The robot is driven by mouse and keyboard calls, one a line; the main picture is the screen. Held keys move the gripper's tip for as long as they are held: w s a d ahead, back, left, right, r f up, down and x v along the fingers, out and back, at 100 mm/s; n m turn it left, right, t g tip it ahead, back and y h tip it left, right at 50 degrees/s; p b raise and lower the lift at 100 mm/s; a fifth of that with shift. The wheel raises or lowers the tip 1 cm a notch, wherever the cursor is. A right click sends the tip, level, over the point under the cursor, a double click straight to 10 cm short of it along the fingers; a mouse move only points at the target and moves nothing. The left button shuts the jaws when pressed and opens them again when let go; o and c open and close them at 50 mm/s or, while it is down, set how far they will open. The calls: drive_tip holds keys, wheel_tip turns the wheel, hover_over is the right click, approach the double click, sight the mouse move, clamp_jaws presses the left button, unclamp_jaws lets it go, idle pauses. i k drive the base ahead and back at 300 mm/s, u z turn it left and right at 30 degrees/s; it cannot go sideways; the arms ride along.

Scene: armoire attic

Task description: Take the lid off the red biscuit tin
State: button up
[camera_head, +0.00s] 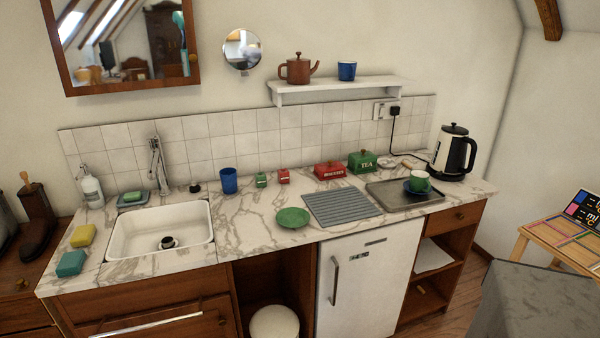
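The red biscuit tin (330,174) stands on the marble counter (262,232), near the tiled back wall. It has pale lettering on its front, and its red lid (328,164) with a small knob sits on top. A green tin (363,162) marked TEA stands close to its right. My gripper is not in view.
A grey ribbed mat (342,206) and a green plate (292,218) lie in front of the tin. Small red (283,177) and green (261,180) items stand to its left. A tray (395,201) with a green cup (419,181) and a kettle (454,153) are right. A shelf (345,86) hangs above.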

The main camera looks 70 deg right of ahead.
sight(331, 168)
drive_tip(key=z, duration=0.15)
drive_tip(key=k, duration=0.2)
drive_tip(key=u, duration=1.75)
drive_tip(key=k, duration=2.35)
drive_tip(key=z, duration=0.05)
